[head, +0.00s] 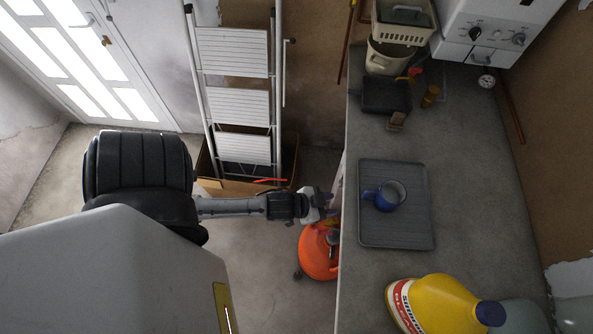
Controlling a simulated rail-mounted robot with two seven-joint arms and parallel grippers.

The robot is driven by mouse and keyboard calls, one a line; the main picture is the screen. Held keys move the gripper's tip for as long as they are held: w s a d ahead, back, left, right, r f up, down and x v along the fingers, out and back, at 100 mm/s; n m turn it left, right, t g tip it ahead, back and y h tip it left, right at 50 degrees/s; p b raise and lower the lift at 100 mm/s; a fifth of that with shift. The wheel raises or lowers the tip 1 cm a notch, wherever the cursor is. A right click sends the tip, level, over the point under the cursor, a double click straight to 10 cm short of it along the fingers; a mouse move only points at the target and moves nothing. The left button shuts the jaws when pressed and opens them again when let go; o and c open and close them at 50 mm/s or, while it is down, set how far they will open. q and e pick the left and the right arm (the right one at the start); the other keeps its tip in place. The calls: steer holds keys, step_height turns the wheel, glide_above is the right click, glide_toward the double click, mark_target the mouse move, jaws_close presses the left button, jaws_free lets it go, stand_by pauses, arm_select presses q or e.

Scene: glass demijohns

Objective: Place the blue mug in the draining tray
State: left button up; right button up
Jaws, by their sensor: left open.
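The blue mug (388,196) stands upright on the grey ribbed draining tray (408,236), near the tray's middle, its handle pointing left. The tray lies flat on the grey worktop close to its left edge. My left gripper (332,200) is just left of the worktop edge, apart from the mug and tray. It is open and holds nothing that I can see. Its fingertips are small and hard to make out. My right gripper is not in view.
A black container (386,95) and small items stand at the back. Below the worktop are an orange round object (316,252) and a stepladder (240,105).

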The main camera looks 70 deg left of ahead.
arm_select(q)
steer(key=s+d+r+g, duration=0.2)
steer(key=s+g, duration=0.2)
steer(key=s, duration=0.1)
steer(key=s+d+r+g, duration=0.3)
steer(key=s+g, duration=0.1)
steer(key=s, duration=0.2)
steer(key=shift+s+y, duration=0.25)
steer(key=shift+y, duration=0.05)
steer(key=shift+d, duration=0.1)
